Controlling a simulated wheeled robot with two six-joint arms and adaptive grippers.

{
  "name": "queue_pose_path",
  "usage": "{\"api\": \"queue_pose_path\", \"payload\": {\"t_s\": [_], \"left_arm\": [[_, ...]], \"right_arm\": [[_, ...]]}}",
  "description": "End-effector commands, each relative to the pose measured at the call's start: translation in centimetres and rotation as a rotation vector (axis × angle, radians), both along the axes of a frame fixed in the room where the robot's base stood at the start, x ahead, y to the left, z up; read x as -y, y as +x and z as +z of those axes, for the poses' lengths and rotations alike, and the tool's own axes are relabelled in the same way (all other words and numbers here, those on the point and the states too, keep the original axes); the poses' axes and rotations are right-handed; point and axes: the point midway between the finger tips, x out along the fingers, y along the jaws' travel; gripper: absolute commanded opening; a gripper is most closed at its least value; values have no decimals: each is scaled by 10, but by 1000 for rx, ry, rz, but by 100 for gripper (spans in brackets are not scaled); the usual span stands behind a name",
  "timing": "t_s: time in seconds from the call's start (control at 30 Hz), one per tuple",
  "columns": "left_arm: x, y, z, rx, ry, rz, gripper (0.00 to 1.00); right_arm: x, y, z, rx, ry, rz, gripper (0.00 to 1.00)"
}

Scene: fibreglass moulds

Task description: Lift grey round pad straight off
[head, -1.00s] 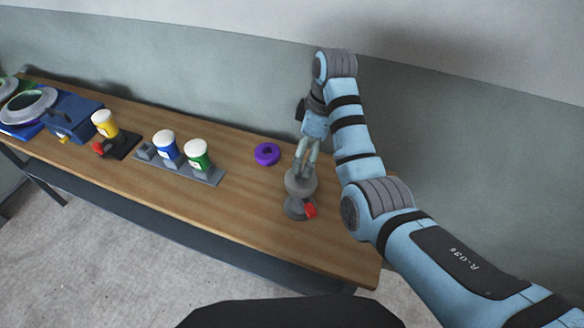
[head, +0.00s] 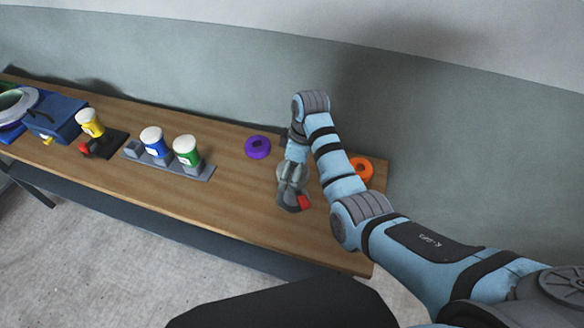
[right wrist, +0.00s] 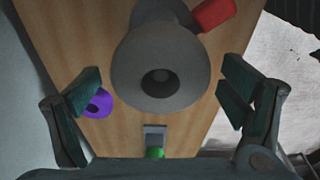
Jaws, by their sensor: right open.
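The grey round pad (right wrist: 135,68) fills the middle of the right wrist view, a wide disc with a dark hole in its centre. In the head view it is mostly hidden by my gripper. It sits against a grey base (head: 289,204) with a red part (head: 305,202), which also shows in the right wrist view (right wrist: 213,14). My right gripper (head: 290,188) is open, with its dark fingers on either side of the pad in the right wrist view (right wrist: 158,92); a gap shows at each side. My left gripper is not in view.
A purple ring (head: 258,147) lies left of my right gripper, and an orange ring (head: 361,170) lies behind my right arm. A grey holder (head: 195,170) with blue and green jars stands farther left. Bare wooden table (head: 225,195) lies between.

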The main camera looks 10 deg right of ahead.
Motion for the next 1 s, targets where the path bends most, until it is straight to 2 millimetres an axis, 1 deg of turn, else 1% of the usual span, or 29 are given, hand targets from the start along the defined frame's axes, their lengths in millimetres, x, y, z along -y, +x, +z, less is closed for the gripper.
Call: {"api": "queue_pose_path", "payload": {"t_s": [0.03,0.07,0.3,0.37,0.53,0.8,1.0], "left_arm": [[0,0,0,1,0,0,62],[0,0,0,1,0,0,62],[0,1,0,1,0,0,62],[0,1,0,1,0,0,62],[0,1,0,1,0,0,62],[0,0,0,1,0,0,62],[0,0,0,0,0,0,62]], "right_arm": [[0,0,0,0,0,1,91],[0,0,0,0,0,1,88],[-1,0,0,-1,0,1,50],[-1,0,0,-1,0,1,40],[-1,0,4,1,1,1,40],[-1,1,28,1,0,1,40],[-1,0,40,1,1,0,40]]}}
